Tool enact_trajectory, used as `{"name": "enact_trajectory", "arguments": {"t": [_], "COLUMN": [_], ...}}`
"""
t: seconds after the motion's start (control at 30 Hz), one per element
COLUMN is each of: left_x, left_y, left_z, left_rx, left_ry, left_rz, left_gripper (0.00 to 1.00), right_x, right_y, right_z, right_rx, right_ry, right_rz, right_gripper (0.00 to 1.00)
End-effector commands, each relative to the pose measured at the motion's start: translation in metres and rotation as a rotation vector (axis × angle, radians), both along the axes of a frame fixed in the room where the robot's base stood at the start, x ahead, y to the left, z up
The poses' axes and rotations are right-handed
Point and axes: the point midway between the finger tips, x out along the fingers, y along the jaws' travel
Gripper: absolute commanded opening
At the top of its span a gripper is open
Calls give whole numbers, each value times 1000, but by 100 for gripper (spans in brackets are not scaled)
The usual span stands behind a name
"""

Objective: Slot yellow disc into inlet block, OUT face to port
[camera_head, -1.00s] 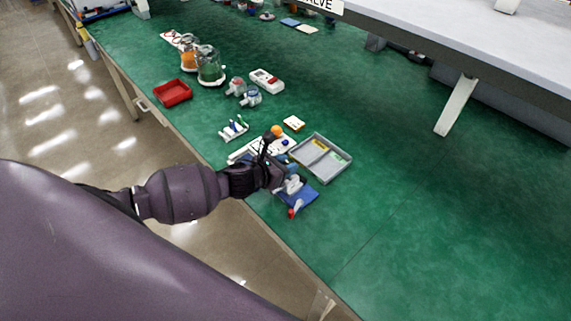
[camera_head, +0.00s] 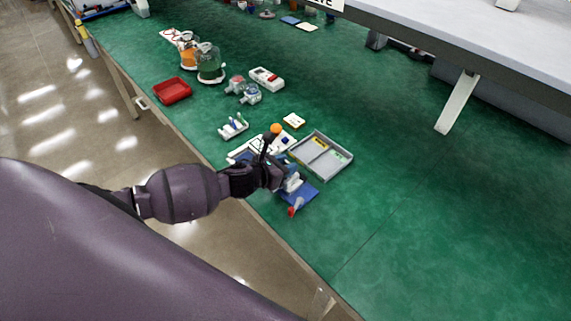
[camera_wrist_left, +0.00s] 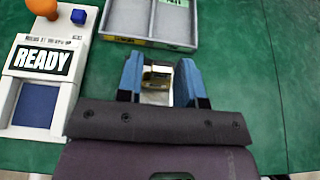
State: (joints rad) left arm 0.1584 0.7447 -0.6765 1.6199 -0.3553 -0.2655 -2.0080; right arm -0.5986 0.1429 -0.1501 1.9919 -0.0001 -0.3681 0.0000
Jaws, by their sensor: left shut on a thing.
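I cannot tell whether the disc sits in a slot. A red-ended pale part (camera_head: 294,208) lies at the mat's front. My right gripper is out of view.
A grey divided tray (camera_head: 334,173) with yellow and green labels stands just beyond the mat. A white READY panel (camera_wrist_left: 38,62) with an orange knob (camera_wrist_left: 42,7) is to the left. A red bin (camera_head: 172,91) and jars (camera_head: 209,64) stand farther back. The table's right is clear.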

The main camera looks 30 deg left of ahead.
Motion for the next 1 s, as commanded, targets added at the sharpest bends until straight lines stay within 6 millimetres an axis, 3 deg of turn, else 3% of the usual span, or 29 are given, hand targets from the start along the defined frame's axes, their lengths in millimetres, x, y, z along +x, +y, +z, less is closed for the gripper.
{"name": "enact_trajectory", "arguments": {"t": [0.37,1.0], "left_x": [0,0], "left_y": [0,0], "left_z": [-8,-21], "left_rx": [1,1], "left_ry": [0,0], "left_rz": [0,0], "left_gripper": [12,12], "right_x": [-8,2], "right_y": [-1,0], "right_z": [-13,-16], "right_rx": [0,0], "right_ry": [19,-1], "right_rz": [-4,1], "right_gripper": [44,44]}}
